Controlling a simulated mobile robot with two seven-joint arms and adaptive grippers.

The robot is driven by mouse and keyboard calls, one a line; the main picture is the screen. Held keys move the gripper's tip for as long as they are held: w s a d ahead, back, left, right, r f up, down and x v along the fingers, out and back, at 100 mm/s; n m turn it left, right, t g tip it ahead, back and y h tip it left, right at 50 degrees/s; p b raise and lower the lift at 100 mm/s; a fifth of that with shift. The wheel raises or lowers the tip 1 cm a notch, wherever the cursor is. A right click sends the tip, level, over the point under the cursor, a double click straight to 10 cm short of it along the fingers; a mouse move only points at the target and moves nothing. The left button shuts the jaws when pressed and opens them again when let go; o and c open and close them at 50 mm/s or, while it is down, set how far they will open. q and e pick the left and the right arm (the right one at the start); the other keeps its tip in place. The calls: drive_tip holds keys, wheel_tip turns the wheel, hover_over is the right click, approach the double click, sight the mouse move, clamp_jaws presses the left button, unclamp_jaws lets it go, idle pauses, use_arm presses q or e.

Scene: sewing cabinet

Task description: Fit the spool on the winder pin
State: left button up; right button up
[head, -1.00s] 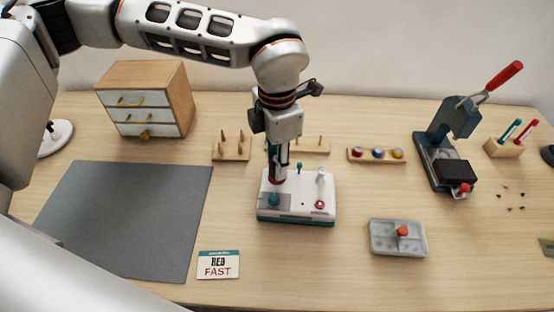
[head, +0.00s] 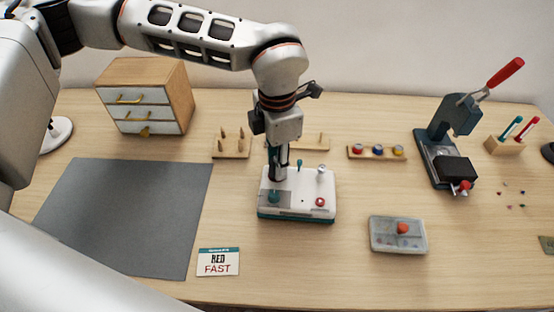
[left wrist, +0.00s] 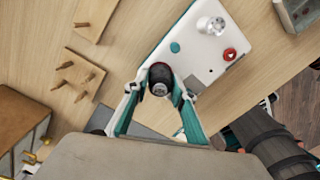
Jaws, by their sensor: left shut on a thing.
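My left gripper (head: 278,175) points down over the left part of the white and teal winder (head: 297,208). In the left wrist view the gripper (left wrist: 160,92) is shut on a dark spool (left wrist: 160,76) with a reddish edge. The spool is over the near edge part of the winder (left wrist: 195,62). The winder pin cannot be made out, and I cannot tell whether the spool touches it. My right gripper is not in view.
Peg racks (head: 231,150) stand behind the winder, with a rack of coloured spools (head: 377,152) to the right. A grey tray (head: 398,245) and a "RED FAST" card (head: 218,262) lie in front. A clamp press (head: 448,140) stands at right, a drawer cabinet (head: 148,95) at left.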

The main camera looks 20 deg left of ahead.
use_arm(q)
drive_tip(key=shift+f, duration=0.25)
idle(0.5)
drive_tip(key=o, duration=0.9)
wheel_tip(320, 180, up, 12)
idle(0.5)
